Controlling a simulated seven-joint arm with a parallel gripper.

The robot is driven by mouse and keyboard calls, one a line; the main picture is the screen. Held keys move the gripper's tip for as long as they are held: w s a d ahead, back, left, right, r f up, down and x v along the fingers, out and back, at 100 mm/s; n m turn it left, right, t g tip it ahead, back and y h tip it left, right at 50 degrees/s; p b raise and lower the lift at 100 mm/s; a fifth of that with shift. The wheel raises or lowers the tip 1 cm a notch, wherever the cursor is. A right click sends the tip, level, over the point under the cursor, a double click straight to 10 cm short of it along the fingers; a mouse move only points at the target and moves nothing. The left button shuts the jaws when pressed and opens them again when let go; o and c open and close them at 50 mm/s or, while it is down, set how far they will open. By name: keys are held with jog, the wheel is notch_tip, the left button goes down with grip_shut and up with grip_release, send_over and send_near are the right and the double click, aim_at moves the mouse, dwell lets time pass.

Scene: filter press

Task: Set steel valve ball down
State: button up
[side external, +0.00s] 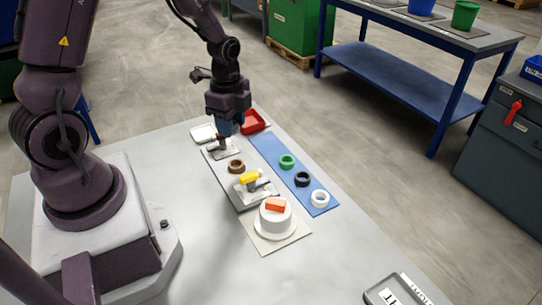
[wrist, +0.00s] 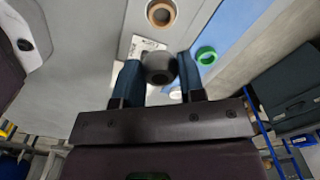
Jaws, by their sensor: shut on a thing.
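The steel valve ball (wrist: 160,68) is a dark grey sphere between the two blue fingers of my gripper (wrist: 158,78) in the wrist view. My gripper is shut on it. In the side view my gripper (side external: 221,138) points down over the far end of a grey board (side external: 212,165); the ball cannot be made out clearly there. A white marked plate (wrist: 146,46) shows just beyond the ball in the wrist view. Whether the ball touches anything beneath it is hidden.
A brown ring (side external: 236,166) and a yellow-handled part (side external: 249,177) are on the board. A blue mat (side external: 268,150) holds green, black and white rings. A red tray (side external: 253,121) and white dish (side external: 203,133) flank my gripper.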

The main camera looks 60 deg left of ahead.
jog(key=shift+r+n, duration=0.15)
jog(key=shift+n, duration=0.85)
jog(key=shift+w+d+r+n, duration=0.15)
jog(key=shift+d+r+n, duration=0.05)
jog(key=shift+n, duration=0.8)
jog(key=w+d+r+n, duration=0.3)
jog(key=d+n, duration=0.1)
jog(key=d, duration=0.1)
jog(key=w+d+r+n, duration=0.2)
jog(key=d+r+n, duration=0.1)
jog(key=d+n, duration=0.15)
jog(key=s+d+f+m, duration=0.1)
jog(key=d+m, duration=0.1)
jog(key=d, duration=0.4)
jog(key=s+d+f+m, duration=0.2)
jog(key=d+m, duration=0.1)
jog(key=d, duration=0.2)
jog(key=s+d+f+m, duration=0.3)
jog(key=s+d+f, duration=0.1)
jog(key=s+d, duration=0.1)
jog(key=s+d+f+m, duration=0.3)
jog(key=s+d+f, duration=0.1)
jog(key=d, duration=0.1)
jog(key=s+d+f+m, duration=0.3)
jog(key=s+d+f, duration=0.1)
jog(key=s+d, duration=0.1)
jog(key=shift+s+m, duration=0.25)
jog(key=shift+s, duration=0.1)
jog(key=shift+f, duration=2)
